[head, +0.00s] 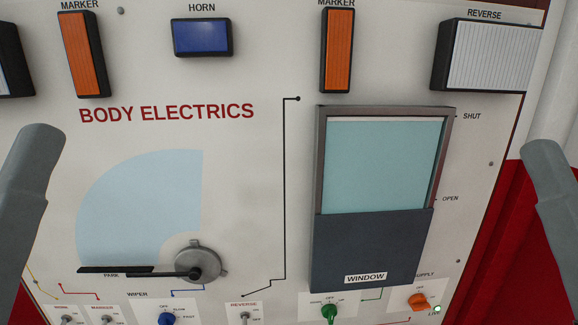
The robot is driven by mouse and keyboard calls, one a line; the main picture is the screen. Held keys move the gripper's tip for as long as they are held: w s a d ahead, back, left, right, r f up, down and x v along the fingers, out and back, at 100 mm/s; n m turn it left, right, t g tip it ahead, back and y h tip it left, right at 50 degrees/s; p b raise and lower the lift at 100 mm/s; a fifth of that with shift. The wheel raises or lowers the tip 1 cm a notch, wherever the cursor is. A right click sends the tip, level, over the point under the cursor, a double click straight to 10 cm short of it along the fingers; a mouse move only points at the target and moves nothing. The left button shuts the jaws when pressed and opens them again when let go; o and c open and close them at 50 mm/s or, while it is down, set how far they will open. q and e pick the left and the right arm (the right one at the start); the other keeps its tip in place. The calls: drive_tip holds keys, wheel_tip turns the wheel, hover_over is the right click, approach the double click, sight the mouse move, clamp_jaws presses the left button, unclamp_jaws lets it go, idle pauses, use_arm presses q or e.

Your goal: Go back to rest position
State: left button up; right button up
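The white trainer panel (260,190) marked BODY ELECTRICS fills the head view. My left arm shows as a grey link at the left edge, and my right arm as a grey link at the right edge. Neither gripper's fingertips are in the picture, so I cannot see what they hold or touch. The window unit (380,165) has its pale blue pane raised up to the SHUT mark. The wiper arm (150,272) lies level at the PARK mark.
Along the bottom are small toggle switches, a blue wiper knob (166,318), a green window knob (329,310) and an orange supply knob (417,301). Orange marker lamps and a blue horn block (202,37) are above. A red surface (505,240) is at right.

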use_arm(q)
wheel_tip(320, 180, up, 33)
drive_tip(key=w+a+y+p, duration=0.1)
drive_tip(key=y+p, duration=0.1)
drive_tip(key=p, duration=3.2)
wheel_tip(320, 180, down, 36)
drive_tip(key=b, duration=3.5)
drive_tip(key=shift+r, duration=0.2)
drive_tip(key=shift+b, duration=0.3)
